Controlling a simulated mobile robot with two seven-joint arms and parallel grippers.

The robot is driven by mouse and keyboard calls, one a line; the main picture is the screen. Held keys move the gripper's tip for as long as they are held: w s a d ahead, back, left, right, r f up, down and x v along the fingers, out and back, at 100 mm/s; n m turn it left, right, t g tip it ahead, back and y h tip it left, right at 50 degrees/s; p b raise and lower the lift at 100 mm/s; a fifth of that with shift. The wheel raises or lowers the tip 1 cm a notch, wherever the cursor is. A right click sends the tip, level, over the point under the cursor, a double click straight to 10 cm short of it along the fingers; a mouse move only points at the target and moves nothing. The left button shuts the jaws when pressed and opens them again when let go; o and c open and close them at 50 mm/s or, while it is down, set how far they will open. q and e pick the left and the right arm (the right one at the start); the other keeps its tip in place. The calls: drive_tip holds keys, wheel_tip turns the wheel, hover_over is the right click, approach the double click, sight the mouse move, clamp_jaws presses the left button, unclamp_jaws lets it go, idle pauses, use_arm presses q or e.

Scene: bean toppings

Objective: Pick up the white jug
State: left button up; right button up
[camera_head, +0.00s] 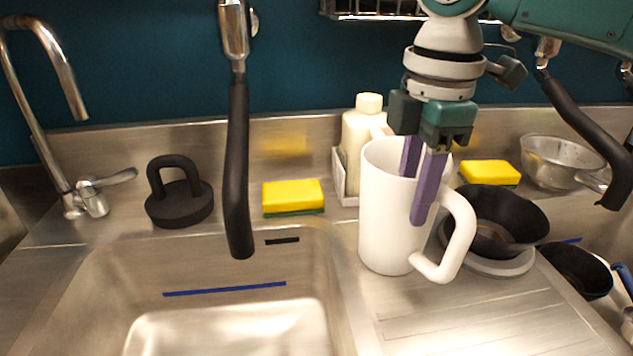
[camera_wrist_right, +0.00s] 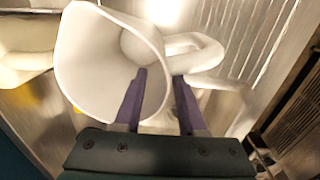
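The white jug (camera_head: 385,225) stands upright on the metal drainboard, right of the sink basin, with its handle (camera_head: 460,240) toward the front right. My right gripper (camera_head: 420,195) points down at the jug's rim on the handle side. In the right wrist view one purple finger is over the jug's mouth (camera_wrist_right: 95,65) and the other is outside, near the handle (camera_wrist_right: 195,50). The fingers (camera_wrist_right: 158,95) are apart with the rim between them, and I see a gap. My left gripper is not in view.
A dark bowl (camera_head: 520,215) on a grey dish sits close right of the jug. A cream bottle (camera_head: 355,130) in a holder stands behind it. Yellow sponges (camera_head: 292,195) (camera_head: 490,172) and a metal colander (camera_head: 550,160) lie along the back. The sink basin (camera_head: 310,260) is left; a black hose (camera_head: 238,170) hangs over it.

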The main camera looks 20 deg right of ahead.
sight(403, 242)
wheel_tip(403, 242, down, 4)
drive_tip(key=shift+a+r, duration=0.1)
drive_tip(key=shift+a, duration=0.05)
clamp_jaws()
idle(1.4)
